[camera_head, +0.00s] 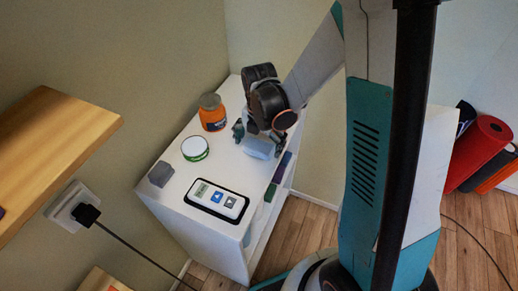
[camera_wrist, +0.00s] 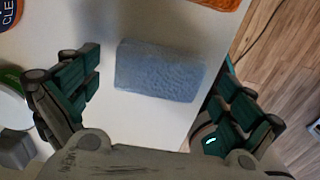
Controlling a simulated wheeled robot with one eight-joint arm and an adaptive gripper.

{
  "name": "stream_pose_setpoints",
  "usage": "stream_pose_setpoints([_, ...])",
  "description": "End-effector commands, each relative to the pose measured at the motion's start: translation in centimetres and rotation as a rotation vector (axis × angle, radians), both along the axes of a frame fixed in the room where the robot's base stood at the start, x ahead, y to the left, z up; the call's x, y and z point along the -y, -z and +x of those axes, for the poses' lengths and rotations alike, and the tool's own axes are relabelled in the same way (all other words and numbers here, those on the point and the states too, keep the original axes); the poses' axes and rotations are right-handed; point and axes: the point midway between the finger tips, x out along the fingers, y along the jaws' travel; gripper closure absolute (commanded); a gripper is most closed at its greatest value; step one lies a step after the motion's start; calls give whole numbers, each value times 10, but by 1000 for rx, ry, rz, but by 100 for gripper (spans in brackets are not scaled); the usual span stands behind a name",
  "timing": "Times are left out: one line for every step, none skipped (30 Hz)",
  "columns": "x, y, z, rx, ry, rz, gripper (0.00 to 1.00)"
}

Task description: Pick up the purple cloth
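My gripper (camera_wrist: 158,95) is open over the white cabinet top. Its two green-and-dark fingers stand apart, one on each side of a pale blue, rough-surfaced block (camera_wrist: 160,70). No contact with the block shows. In the head view the same pale blue block (camera_head: 258,148) is partly hidden under my gripper (camera_head: 257,136). A dark purple strip (camera_head: 284,165) shows at the cabinet's right edge in the head view; I cannot tell whether it is the purple cloth. Nothing clearly purple shows in the wrist view.
On the white cabinet (camera_head: 178,225) stand an orange jar (camera_head: 212,115), a white tub with a green rim (camera_head: 195,148), a grey block (camera_head: 161,174) and a remote-like device (camera_head: 216,200). A wooden shelf (camera_head: 50,145) juts out at left. Rolled mats (camera_head: 483,150) lie at right.

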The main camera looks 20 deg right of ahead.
Motion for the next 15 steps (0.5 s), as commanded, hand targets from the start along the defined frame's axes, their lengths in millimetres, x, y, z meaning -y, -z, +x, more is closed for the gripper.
stream_pose_setpoints([0,0,0,0,0,0,11])
stream_pose_setpoints([0,0,0,0,0,0,18])
stream_pose_setpoints([0,0,0,0,0,0,27])
stream_pose_setpoints([0,0,0,0,0,0,34])
stream_pose_setpoints([0,0,0,0,0,0,41])
stream_pose_setpoints([0,0,0,0,0,0,47])
stream_pose_setpoints([0,0,0,0,0,0,47])
stream_pose_setpoints([0,0,0,0,0,0,47])
stream_pose_setpoints([0,0,0,0,0,0,47])
stream_pose_setpoints([0,0,0,0,0,0,47])
stream_pose_setpoints([0,0,0,0,0,0,51])
stream_pose_setpoints([0,0,0,0,0,0,51])
stream_pose_setpoints([0,0,0,0,0,0,51])
stream_pose_setpoints([0,0,0,0,0,0,51])
stream_pose_setpoints([0,0,0,0,0,0,51])
